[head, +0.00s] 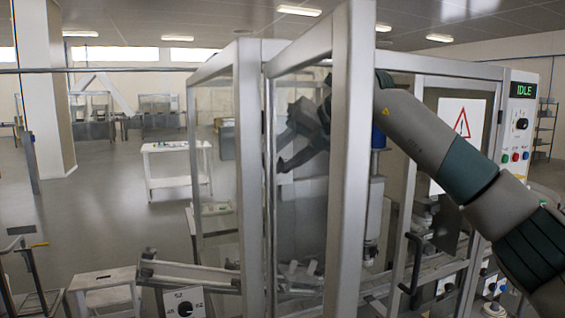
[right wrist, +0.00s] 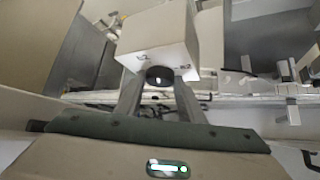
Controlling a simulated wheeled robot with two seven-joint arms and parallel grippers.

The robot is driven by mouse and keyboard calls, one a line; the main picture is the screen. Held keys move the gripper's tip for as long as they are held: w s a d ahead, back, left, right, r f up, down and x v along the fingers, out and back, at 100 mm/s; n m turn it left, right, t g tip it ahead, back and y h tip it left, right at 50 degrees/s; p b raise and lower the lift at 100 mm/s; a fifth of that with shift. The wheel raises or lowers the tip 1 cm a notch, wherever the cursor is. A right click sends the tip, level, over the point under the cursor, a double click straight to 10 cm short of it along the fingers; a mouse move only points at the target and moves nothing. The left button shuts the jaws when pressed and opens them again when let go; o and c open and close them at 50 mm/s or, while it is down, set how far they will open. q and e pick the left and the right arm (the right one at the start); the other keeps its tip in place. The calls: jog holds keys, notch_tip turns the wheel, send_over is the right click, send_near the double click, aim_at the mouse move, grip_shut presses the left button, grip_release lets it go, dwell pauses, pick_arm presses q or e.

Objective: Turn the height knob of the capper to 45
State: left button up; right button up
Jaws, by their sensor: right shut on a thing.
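The height knob (right wrist: 160,76) is a dark round knob on the face of a white box (right wrist: 155,35) with small dark marks, too blurred to read. In the right wrist view, my right gripper (right wrist: 160,84) has its two fingers on either side of the knob and is shut on it. In the head view, my right arm comes in from the right and passes behind a post of the glazed metal frame (head: 345,130). The contact at the knob is hidden there. My left gripper is not in view.
A control panel (head: 519,120) with an IDLE display and coloured buttons stands at the right. Another white dial box (head: 187,303) is at the bottom left. A conveyor rail (head: 190,276) runs into the frame.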

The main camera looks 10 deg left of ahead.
dwell(0.4)
jog(key=o, duration=1)
jog(key=shift+o, duration=0.2)
jog(key=b+v, duration=0.6)
jog(key=v, duration=1.1)
jog(key=shift+r, duration=0.15)
jog(key=shift+d, duration=0.1)
